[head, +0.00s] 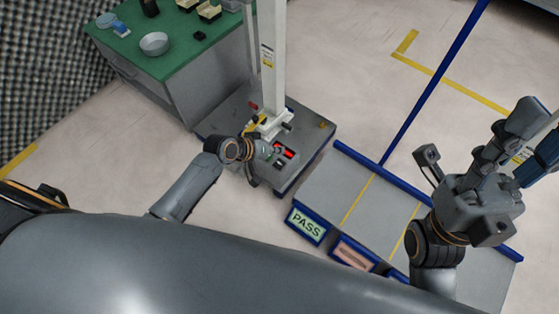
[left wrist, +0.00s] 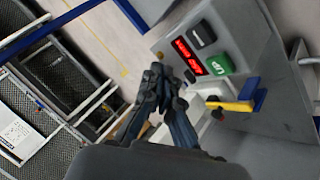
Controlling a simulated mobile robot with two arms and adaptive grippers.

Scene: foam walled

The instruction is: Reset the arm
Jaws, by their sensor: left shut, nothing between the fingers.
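My left gripper (left wrist: 164,76) is shut and empty in the left wrist view, its fingertips close together just left of a control panel (left wrist: 205,62). The panel has a red lit display (left wrist: 187,56) and a green UP button (left wrist: 219,65). In the head view my left arm reaches in from the left to the machine base, and the wrist partly hides the gripper. The panel's red display (head: 285,153) shows just right of it. I cannot tell whether the fingers touch the panel. My right gripper (head: 535,137) is at the right with its fingers apart and empty.
A white column (head: 273,60) rises from the grey machine base (head: 310,125). A green-topped bench (head: 185,50) with a round dish (head: 154,43) stands behind left. Floor is open at the back right.

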